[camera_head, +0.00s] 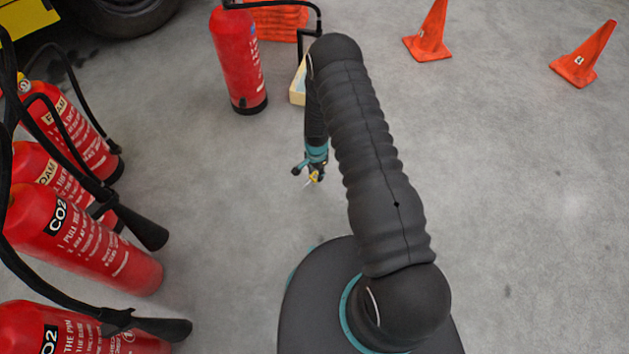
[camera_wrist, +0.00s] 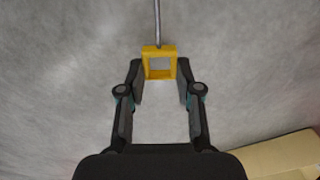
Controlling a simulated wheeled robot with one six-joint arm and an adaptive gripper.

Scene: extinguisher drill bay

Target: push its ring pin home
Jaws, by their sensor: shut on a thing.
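The ring pin (camera_wrist: 147,62) has a square yellow loop and a thin grey rod that points away from my gripper. My gripper (camera_wrist: 159,75) is shut on the sides of the yellow loop in the wrist view. In the head view my gripper (camera_head: 314,176) hangs at the middle, pointing down, with the small yellow and grey pin (camera_head: 312,180) at its tip. The rod touches nothing but the loop. A red extinguisher (camera_head: 238,60) stands upright behind and left of my gripper; its top is cut off by the frame edge.
Several red extinguishers (camera_head: 85,245) with black hoses and horns crowd the left side. A pale box (camera_head: 298,88) lies behind my arm. Orange cones (camera_head: 429,35) stand at the back right. An orange stack (camera_head: 280,20) is at the back. The right floor is free.

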